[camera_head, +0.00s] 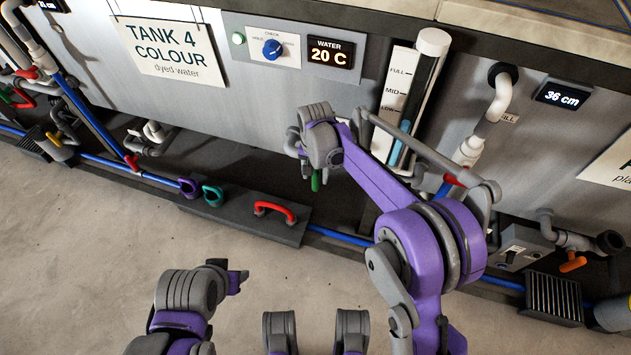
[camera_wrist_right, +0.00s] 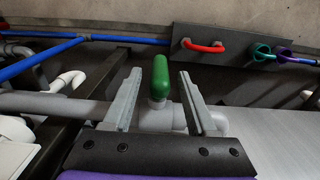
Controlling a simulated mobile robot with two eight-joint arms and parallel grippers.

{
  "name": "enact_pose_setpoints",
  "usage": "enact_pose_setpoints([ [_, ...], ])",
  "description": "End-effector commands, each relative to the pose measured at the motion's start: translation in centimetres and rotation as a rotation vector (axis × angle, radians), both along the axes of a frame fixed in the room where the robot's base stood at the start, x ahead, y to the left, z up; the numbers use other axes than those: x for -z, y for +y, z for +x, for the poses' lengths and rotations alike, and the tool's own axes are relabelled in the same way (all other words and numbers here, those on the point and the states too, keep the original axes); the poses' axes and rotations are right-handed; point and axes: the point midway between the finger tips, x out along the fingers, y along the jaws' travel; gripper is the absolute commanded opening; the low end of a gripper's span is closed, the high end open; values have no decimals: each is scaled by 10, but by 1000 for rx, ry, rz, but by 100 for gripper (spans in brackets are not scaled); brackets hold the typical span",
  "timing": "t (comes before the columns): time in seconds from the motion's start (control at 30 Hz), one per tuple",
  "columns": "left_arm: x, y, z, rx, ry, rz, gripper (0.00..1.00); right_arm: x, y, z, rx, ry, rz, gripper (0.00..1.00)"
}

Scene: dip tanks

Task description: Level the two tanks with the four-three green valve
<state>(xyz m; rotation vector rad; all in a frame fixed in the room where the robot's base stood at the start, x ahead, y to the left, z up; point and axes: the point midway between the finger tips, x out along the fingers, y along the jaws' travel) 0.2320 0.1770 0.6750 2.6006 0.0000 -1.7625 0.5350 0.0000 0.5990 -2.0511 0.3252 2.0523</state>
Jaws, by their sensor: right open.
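A green valve handle (camera_wrist_right: 160,78) stands on a grey pipe (camera_wrist_right: 60,104) between the two fingers of my right gripper (camera_wrist_right: 158,76). The gripper is open, with a gap on both sides of the handle. In the head view the green handle (camera_head: 316,180) shows just below my right wrist; the fingers are mostly hidden there. The tank marked Tank 4 (camera_head: 130,90) fills the upper left. Another tank front (camera_head: 560,130) with a 36 cm display (camera_head: 562,95) is at the right. My left arm is at the bottom left; its gripper (camera_head: 236,278) is unclear.
A dark plate on the floor carries a red handle (camera_head: 274,211), with green (camera_head: 212,194) and purple (camera_head: 188,188) rings beside it. A blue pipe (camera_head: 342,238) runs along the tank bases. An orange handle (camera_head: 573,263) is at right. The floor in front is clear.

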Motion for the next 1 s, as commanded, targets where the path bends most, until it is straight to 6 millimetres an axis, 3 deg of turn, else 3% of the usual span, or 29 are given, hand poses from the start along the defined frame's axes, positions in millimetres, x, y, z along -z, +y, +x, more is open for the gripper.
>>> enact_pose_setpoints([
  [0.03,4,0,1,0,1,0,50,11,0,0,0,0,0,57],
  [0.2,9,0,1,0,2,0,50,30,0,0,0,0,0,57],
  [0.6,10,0,2,0,2,0,50,35,0,0,0,-1,0,56],
  [0.9,10,0,2,0,2,0,50,35,0,0,0,0,0,2],
  [1.0,10,0,2,0,2,0,50,35,0,0,0,0,0,0],
])
